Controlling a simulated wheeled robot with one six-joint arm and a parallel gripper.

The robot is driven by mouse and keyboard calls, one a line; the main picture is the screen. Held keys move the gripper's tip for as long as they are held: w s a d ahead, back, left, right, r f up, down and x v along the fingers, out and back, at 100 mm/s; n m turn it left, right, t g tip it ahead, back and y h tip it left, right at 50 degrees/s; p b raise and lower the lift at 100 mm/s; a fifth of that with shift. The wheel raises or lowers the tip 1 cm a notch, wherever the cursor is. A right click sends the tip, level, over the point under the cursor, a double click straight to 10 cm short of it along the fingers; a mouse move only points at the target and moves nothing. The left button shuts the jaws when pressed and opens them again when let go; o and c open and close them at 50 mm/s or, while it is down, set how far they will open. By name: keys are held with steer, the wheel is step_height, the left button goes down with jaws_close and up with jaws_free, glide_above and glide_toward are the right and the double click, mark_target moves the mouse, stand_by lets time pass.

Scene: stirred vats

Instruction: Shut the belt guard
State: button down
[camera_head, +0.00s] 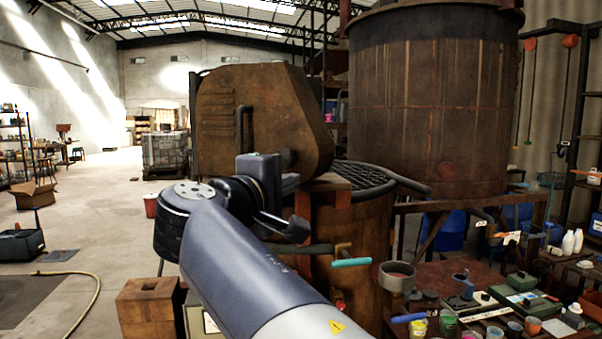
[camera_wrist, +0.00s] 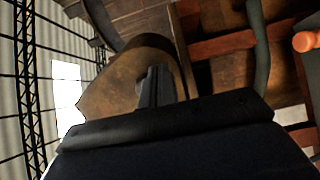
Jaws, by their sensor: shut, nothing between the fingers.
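The belt guard (camera_head: 262,115) is a large rusty brown metal cover with a rounded right shoulder and ribbed slots on its face. It stands upright behind the top of a rusty vat (camera_head: 352,262). A dark bent handle (camera_head: 240,128) shows on its face. My gripper (camera_head: 264,172) is in front of the guard's lower part, its fingers partly hidden by my wrist. In the wrist view my gripper (camera_wrist: 155,85) is shut and empty, with the brown curved guard (camera_wrist: 135,72) beyond it. I cannot tell whether they touch.
A dark grating (camera_head: 362,178) with a protruding bar covers the vat top. A big rusty tank (camera_head: 433,105) stands behind right. A cluttered table (camera_head: 455,265) with jars is at lower right. A wooden box (camera_head: 150,305) is at lower left; floor beyond is mostly open.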

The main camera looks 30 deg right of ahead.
mark_target(322, 180)
steer(key=shift+p+x, duration=0.65)
steer(key=shift+x, duration=1.8)
steer(key=shift+w+d, duration=0.2)
steer(key=shift+d, duration=0.2)
steer(key=w+d+n+t+y, duration=0.1)
steer(key=w+d, duration=0.1)
steer(key=w+d+n+t+y+p, duration=0.1)
steer(key=w+d, duration=0.1)
steer(key=d, duration=0.1)
steer(key=w+d+n+t+y, duration=0.1)
steer(key=w+d, duration=0.2)
steer(key=shift+t+y, duration=0.3)
steer(key=shift+w+d, duration=0.2)
steer(key=shift+w, duration=0.1)
